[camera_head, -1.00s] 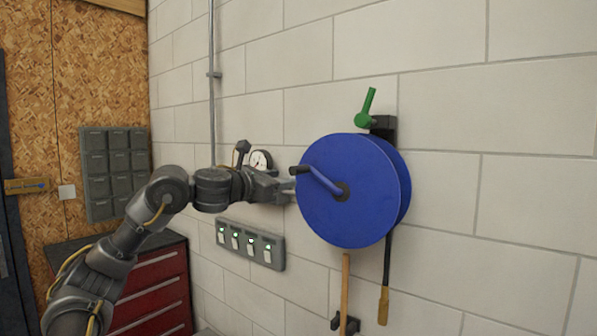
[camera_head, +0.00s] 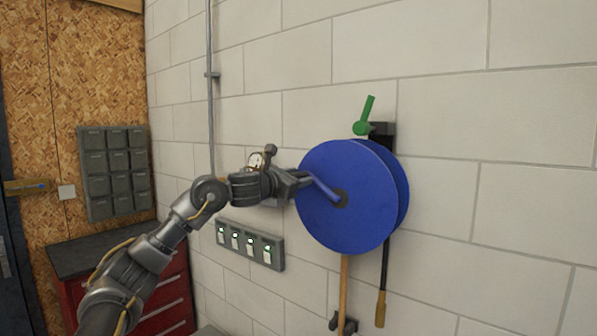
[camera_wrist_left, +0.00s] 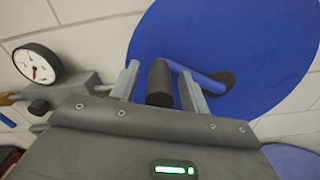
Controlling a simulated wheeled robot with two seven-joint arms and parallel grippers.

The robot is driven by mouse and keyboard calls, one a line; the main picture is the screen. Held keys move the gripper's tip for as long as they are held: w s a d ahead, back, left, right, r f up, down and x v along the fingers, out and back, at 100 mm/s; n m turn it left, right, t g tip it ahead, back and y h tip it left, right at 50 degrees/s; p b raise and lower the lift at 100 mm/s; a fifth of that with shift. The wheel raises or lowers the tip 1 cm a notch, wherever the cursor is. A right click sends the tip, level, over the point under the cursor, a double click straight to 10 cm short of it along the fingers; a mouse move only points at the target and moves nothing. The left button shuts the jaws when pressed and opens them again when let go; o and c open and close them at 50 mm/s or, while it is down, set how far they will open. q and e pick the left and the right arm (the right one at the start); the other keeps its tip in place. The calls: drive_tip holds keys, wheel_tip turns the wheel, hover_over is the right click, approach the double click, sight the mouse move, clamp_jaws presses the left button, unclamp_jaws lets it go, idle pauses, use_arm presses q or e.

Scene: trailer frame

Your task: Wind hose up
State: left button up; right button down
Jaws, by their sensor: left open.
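The blue hose reel (camera_head: 350,200) is mounted on the block wall, right of centre in the head view. Its blue crank arm (camera_head: 324,187) runs from the dark hub toward the left rim. The reel also fills the upper right of the left wrist view (camera_wrist_left: 240,50). There the crank's dark handle (camera_wrist_left: 160,83) stands between the two open fingers of my left gripper (camera_wrist_left: 160,86). In the head view my left gripper (camera_head: 303,183) covers the handle. A green lever (camera_head: 366,117) sits above the reel. No hose can be made out. My right gripper is not in view.
A round gauge (camera_head: 256,161) is on the wall behind my left wrist; it also shows in the left wrist view (camera_wrist_left: 37,65). A switch panel (camera_head: 250,244) with green lights is below. A wooden handle (camera_head: 344,290) hangs beneath the reel. A red cabinet (camera_head: 160,290) stands lower left.

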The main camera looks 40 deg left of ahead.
use_arm(q)
drive_tip(key=shift+w, duration=0.3)
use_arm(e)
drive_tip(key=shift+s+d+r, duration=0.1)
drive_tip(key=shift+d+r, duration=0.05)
